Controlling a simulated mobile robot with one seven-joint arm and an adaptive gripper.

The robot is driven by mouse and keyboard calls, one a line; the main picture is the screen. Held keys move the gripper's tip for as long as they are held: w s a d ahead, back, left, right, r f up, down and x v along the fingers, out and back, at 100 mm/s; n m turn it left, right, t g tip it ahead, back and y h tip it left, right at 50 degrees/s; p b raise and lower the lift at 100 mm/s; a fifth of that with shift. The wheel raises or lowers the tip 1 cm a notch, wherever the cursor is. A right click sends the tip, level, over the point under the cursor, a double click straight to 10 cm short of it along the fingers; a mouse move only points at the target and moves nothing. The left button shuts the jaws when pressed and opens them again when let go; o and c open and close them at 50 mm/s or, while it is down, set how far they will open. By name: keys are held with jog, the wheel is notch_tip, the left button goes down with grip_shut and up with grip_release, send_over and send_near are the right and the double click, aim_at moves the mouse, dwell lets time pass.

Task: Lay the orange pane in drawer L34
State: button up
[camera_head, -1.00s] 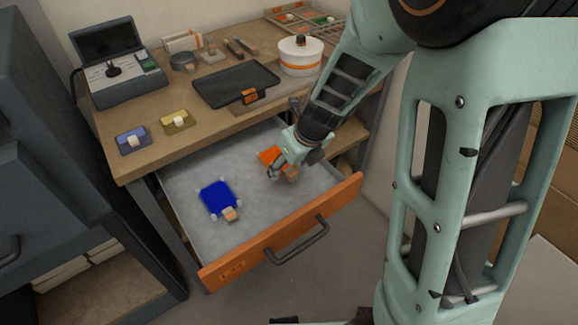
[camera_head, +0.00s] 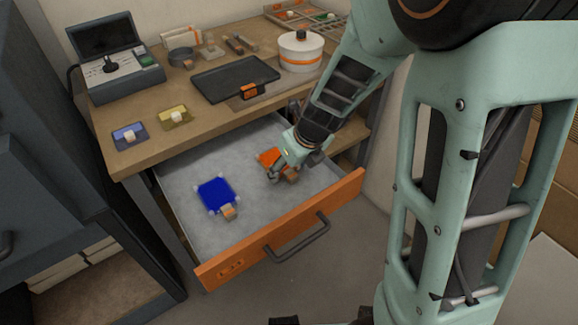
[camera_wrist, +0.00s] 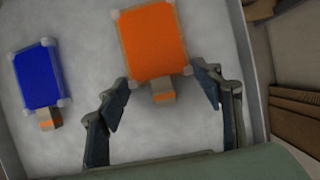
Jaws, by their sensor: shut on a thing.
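The orange pane (camera_head: 268,157) is inside the open drawer (camera_head: 277,232), at its right rear part. In the wrist view the orange pane (camera_wrist: 153,40) appears flat over the grey drawer floor, with pale corner pieces and a small tab towards me. My gripper (camera_head: 282,174) is shut on the orange pane at its tab end. In the wrist view the fingers of my gripper (camera_wrist: 165,88) stand on either side of the tab. I cannot tell whether the pane touches the floor. The label on the drawer front is too small to read.
A blue pane (camera_head: 215,195) lies left in the same drawer, apart from the orange one. The workbench (camera_head: 128,165) above holds a blue pane, a yellow pane, a black tray (camera_head: 235,78) and a white pot (camera_head: 300,52). A dark cabinet (camera_head: 45,150) stands at the left.

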dwell(0.4)
jog(key=o, duration=1.2)
jog(key=shift+o, duration=0.2)
notch_tip(320, 180, up, 7)
jog(key=p, duration=0.8)
